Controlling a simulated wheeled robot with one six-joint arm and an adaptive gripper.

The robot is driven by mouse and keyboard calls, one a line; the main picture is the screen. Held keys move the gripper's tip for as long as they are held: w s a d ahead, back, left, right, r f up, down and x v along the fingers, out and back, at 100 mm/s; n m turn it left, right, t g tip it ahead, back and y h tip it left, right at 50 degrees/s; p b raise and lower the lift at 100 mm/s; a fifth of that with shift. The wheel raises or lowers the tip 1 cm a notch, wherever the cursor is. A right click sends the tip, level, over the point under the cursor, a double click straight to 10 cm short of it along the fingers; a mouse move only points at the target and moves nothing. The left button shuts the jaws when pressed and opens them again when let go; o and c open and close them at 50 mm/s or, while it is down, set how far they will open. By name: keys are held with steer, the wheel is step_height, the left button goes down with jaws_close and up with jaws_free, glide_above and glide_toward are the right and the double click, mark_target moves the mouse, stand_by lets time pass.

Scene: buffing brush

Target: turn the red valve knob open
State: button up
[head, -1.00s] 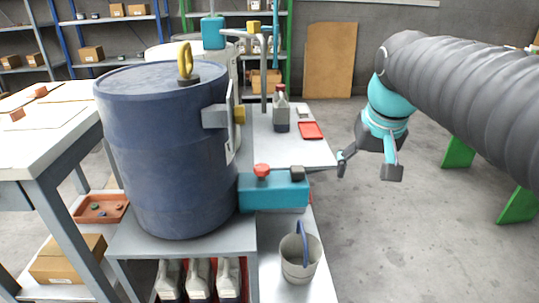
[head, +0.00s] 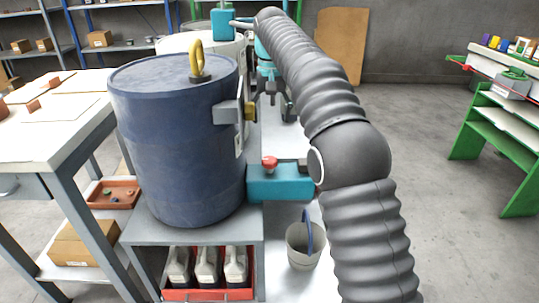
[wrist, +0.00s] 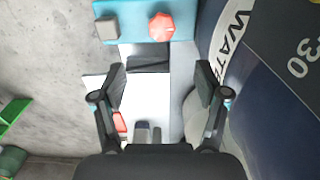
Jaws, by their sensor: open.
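The red valve knob (head: 269,163) sits on top of a teal block (head: 285,184) at the right of the blue drum. In the wrist view the red knob (wrist: 161,27) is near the top edge, on the teal block (wrist: 131,12). My gripper (head: 272,98) is beyond the knob in the head view, to the right of the drum and partly hidden by my arm. In the wrist view my gripper (wrist: 161,83) is open and empty, its fingers apart and pointing toward the knob. It does not touch the knob.
The blue drum (head: 172,145) with a yellow ring stands close at the left; it fills the right of the wrist view (wrist: 262,120). A bucket (head: 302,247) is below the teal block. A green-framed rack (head: 500,135) stands right. Floor between is clear.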

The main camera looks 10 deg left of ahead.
mark_target(270, 159)
steer(key=f+b, duration=0.4)
steer(key=f, duration=1)
steer(key=shift+a, duration=0.2)
steer(key=c, duration=1.2)
steer(key=shift+o, duration=0.2)
